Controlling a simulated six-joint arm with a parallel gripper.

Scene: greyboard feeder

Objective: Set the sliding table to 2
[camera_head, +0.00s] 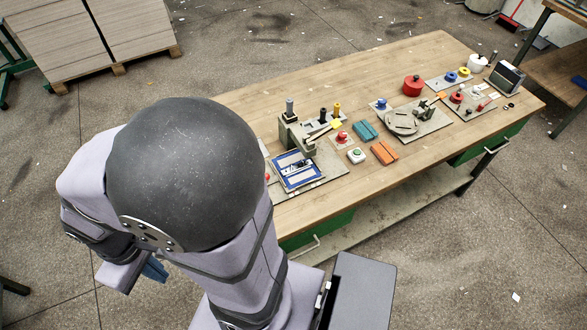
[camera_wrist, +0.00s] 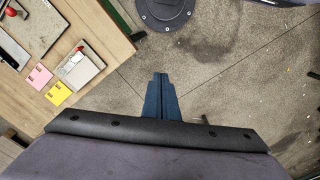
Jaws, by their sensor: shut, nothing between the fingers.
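A blue-framed unit with pale panels (camera_head: 298,170), which may be the sliding table, lies on a grey plate at the near left of the workbench (camera_head: 360,95). Its scale and setting are too small to read. In the wrist view, a grey plate device (camera_wrist: 78,74) with a red knob (camera_wrist: 79,47) sits on the bench at the left; I cannot tell whether it is the sliding table. My gripper (camera_wrist: 160,76) is shut and empty over the bare floor, beside the bench and apart from it. In the head view its blue fingers (camera_head: 155,270) show below my arm.
An upright press-like device (camera_head: 291,128) stands behind the blue unit. Pink (camera_wrist: 40,76) and yellow (camera_wrist: 58,94) notes lie near the bench edge. My arm hides the bench's left end.

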